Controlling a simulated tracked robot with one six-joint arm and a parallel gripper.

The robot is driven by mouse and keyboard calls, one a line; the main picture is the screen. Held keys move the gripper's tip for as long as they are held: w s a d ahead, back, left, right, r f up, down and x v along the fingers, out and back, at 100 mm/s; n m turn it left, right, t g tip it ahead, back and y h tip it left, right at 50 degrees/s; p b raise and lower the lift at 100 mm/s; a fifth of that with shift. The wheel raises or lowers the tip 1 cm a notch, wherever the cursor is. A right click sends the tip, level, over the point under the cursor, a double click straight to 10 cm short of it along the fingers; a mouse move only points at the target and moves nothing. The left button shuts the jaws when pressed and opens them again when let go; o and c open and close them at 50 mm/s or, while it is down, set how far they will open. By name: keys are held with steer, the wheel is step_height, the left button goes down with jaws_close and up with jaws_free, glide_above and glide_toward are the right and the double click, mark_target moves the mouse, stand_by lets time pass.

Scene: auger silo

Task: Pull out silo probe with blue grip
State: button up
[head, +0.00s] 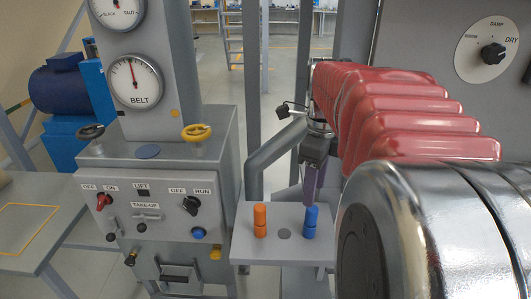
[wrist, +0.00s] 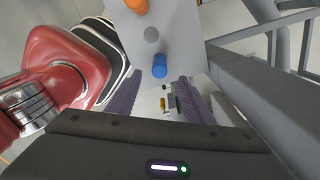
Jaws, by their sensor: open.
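The blue-gripped silo probe (head: 311,222) stands upright in a small grey shelf (head: 286,250), on its right side. In the wrist view its blue grip (wrist: 160,66) shows from above, just beyond the fingertips and centred between them. My gripper (head: 314,186) points down with its purple fingers behind and above the blue grip in the head view. In the wrist view my gripper (wrist: 160,82) is open, with nothing between its fingers. An orange-gripped probe (head: 260,221) stands at the shelf's left; it also shows in the wrist view (wrist: 137,5).
A dark round spot (head: 283,233) lies between the probes. Left of the shelf stands a grey control cabinet (head: 160,240) with knobs, switches and a yellow handwheel (head: 197,132). Grey frame tubes (head: 277,143) run close behind the gripper. A dial panel (head: 487,50) is at the right.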

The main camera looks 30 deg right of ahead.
mark_target(311, 210)
step_height(311, 210, down, 9)
steer(key=shift+r, duration=0.2)
stand_by(0.4)
jaws_close()
stand_by(0.8)
steer(key=shift+r, duration=0.85)
stand_by(0.5)
steer(key=shift+r, duration=3.25)
